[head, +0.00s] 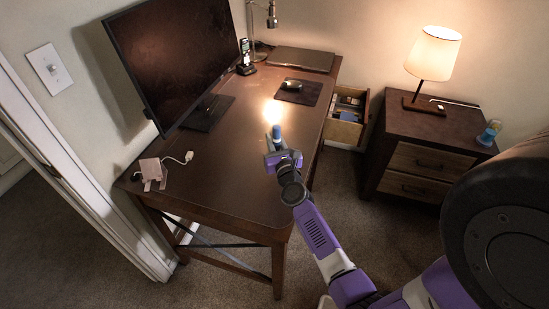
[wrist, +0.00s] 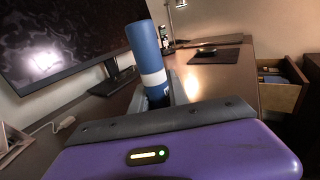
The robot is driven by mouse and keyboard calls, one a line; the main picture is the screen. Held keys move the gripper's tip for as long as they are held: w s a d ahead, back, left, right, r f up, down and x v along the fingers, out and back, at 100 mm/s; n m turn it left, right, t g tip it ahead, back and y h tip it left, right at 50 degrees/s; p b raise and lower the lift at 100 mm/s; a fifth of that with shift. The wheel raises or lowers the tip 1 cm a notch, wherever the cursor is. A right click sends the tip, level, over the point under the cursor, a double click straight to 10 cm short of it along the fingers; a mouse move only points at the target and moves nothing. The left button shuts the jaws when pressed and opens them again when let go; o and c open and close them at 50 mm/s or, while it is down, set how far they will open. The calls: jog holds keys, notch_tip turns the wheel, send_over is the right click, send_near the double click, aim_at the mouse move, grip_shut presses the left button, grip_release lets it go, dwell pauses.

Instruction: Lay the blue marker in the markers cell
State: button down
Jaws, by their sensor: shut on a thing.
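My gripper (head: 276,148) is shut on the blue marker (head: 276,131) and holds it above the desk, between the monitor and the desk's right edge. In the wrist view the blue marker (wrist: 148,58) looks thick, with a pale band near its lower part, and stands roughly upright with a slight tilt. Its lower end is hidden by my gripper. The open drawer (head: 345,134) at the desk's right side is divided into cells and holds several small items. It also shows in the wrist view (wrist: 278,100). I cannot tell which cell is for markers.
A monitor (head: 172,55) stands on the left of the desk (head: 222,180). A dark mat (head: 300,93) with a small object on it, a closed laptop (head: 301,60), a phone (head: 245,55) and a lamp stand at the back. A nightstand (head: 425,135) is right of the drawer.

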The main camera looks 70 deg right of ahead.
jog(key=shift+f+b, duration=2.05)
jog(key=shift+f, duration=0.55)
jog(key=shift+f, duration=0.2)
jog(key=c, duration=1.3)
grip_release()
jog(key=v, duration=0.7)
jog(key=shift+s+a+f, duration=0.1)
jog(key=shift+s+a, duration=0.05)
jog(key=shift+a, duration=0.25)
